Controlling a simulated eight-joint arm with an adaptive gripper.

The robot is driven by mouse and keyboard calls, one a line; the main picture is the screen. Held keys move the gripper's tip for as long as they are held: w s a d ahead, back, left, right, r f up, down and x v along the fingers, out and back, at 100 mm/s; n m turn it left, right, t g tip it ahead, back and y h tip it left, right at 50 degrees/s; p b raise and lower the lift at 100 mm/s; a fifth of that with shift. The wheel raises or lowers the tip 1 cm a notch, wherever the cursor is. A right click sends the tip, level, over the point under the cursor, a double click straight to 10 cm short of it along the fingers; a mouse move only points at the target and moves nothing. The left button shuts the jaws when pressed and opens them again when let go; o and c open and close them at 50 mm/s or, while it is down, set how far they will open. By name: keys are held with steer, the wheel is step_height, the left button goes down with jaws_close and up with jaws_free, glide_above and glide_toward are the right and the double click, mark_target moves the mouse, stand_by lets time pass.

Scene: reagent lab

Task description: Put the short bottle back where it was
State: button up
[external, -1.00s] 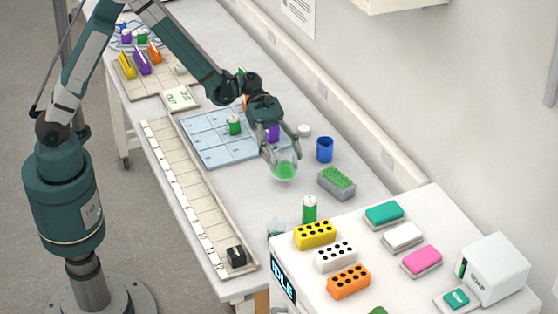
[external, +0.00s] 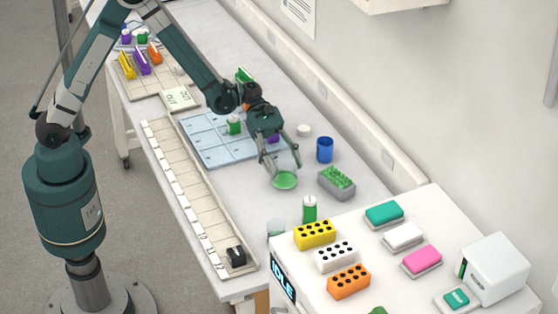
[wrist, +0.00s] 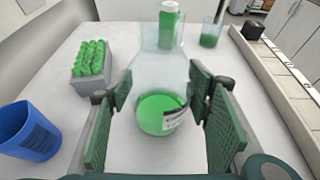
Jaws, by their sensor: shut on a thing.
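My gripper (external: 278,162) is shut on a clear glass flask with green liquid (external: 284,180), low over the white bench; I cannot tell if it touches. In the wrist view the flask (wrist: 162,112) sits between the pads of my gripper (wrist: 160,90), its label partly hidden. A green bottle with a white cap (external: 309,208) stands upright near the bench's front end; it also shows in the wrist view (wrist: 168,28). A smaller-looking green bottle (external: 234,125) stands on the blue gridded mat (external: 205,155). I cannot tell which is the short bottle.
A blue cup (external: 325,150) and a grey rack of green tubes (external: 337,183) stand right of the flask. A small beaker with green liquid (wrist: 211,36) is near the capped bottle. A long numbered rail (external: 190,205) lies along the left edge. Bare bench surrounds the flask.

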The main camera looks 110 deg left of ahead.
steer(key=shift+f, duration=0.2)
steer(key=o, duration=1.1)
steer(key=shift+c, duration=0.2)
steer(key=shift+r, duration=0.25)
steer(key=p+v, duration=0.1)
steer(key=v, duration=1.1)
steer(key=shift+d+f, duration=0.1)
